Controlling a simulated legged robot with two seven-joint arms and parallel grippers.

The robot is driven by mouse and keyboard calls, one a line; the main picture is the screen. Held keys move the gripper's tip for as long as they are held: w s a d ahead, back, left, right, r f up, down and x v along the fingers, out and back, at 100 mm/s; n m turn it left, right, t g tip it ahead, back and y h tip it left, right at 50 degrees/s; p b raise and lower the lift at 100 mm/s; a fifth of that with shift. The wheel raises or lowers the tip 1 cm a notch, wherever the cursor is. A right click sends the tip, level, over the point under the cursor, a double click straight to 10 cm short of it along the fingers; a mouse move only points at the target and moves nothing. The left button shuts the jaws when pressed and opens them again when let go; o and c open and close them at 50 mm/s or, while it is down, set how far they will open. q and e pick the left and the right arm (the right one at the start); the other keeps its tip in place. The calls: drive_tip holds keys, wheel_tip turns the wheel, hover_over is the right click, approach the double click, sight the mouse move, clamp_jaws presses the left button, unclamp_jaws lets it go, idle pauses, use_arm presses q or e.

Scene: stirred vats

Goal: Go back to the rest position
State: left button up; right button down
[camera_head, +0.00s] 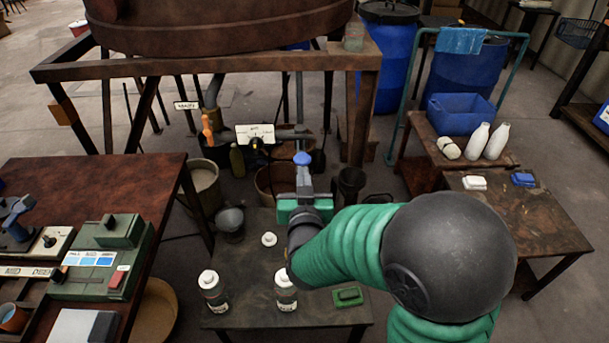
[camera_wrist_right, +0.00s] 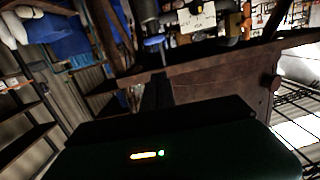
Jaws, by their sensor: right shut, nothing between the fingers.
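My right arm comes in from the right in the head view, with green ribbed sleeves and a dark round joint. My right gripper (camera_head: 303,172) is at its far end, pointing away over the far edge of the low dark table. It is shut and empty. Beyond its tip is a blue handle (camera_head: 302,158) on a pipe; I cannot tell whether they touch. In the wrist view the dark shut fingers (camera_wrist_right: 156,88) point towards the rusty vat frame, which looks tilted. My left gripper is not in view.
The low table (camera_head: 240,318) bears two white-capped bottles (camera_head: 212,290), a white lid (camera_head: 269,239) and a green block (camera_head: 348,296). A rusty vat (camera_head: 215,22) stands behind. A control bench (camera_head: 120,175) is at left. A right-hand table (camera_head: 540,215) holds small items. Buckets crowd beneath the vat.

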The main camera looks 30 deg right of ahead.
drive_tip(key=s+a+f+n+g+y, duration=0.2)
drive_tip(key=a+f+n+g+y, duration=0.2)
drive_tip(key=a+f+y, duration=0.45)
drive_tip(key=s+a+f+n+g, duration=0.25)
drive_tip(key=s+f+g, duration=0.6)
drive_tip(key=s, duration=0.55)
wheel_tip(320, 180, up, 11)
drive_tip(key=p, duration=1.2)
drive_tip(key=shift+a+r+t, duration=0.15)
drive_tip(key=shift+a+t, duration=0.1)
drive_tip(key=shift+t, duration=0.1)
drive_tip(key=shift+w, duration=0.1)
